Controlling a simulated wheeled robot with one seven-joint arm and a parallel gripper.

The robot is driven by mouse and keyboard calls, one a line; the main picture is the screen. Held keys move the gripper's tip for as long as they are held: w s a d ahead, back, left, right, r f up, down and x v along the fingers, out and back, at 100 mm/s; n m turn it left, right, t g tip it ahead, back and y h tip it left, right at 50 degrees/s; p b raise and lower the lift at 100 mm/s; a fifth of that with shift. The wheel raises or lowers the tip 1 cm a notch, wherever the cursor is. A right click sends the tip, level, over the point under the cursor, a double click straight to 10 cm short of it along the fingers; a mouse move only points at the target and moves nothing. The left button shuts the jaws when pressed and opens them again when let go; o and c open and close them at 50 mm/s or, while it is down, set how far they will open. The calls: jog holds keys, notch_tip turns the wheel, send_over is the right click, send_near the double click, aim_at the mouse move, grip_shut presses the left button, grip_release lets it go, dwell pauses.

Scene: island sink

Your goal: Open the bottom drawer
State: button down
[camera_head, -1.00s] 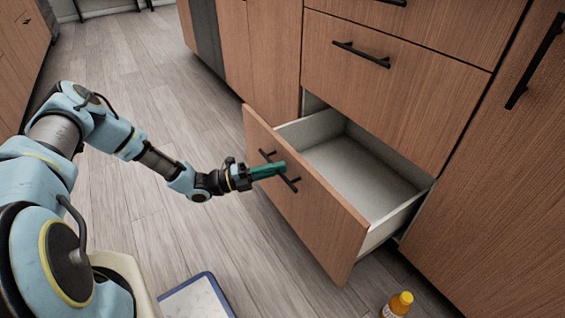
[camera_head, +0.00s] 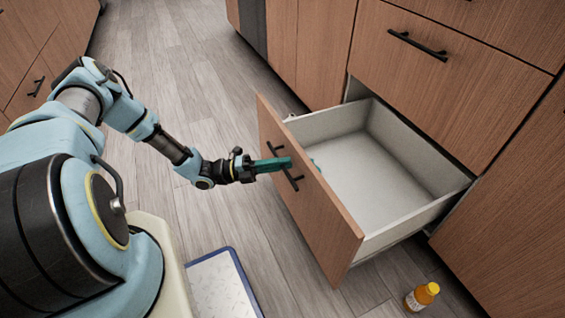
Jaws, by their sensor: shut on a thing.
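The bottom drawer stands far out from the cabinet, with its wood front (camera_head: 318,215) toward me and its pale, empty inside (camera_head: 375,165) showing. Its black bar handle (camera_head: 281,165) runs along the upper part of the front. My gripper (camera_head: 279,164) has teal fingers that are shut on this handle at about its middle. The fingers hide part of the bar.
A closed drawer with a black handle (camera_head: 418,45) sits above the open one. A blue-edged mat (camera_head: 222,285) lies on the floor beside my base. Wood floor to the left is clear.

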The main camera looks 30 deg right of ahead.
jog(key=c, duration=1.2)
grip_release()
jog(key=shift+o, duration=0.2)
jog(key=v, duration=1.1)
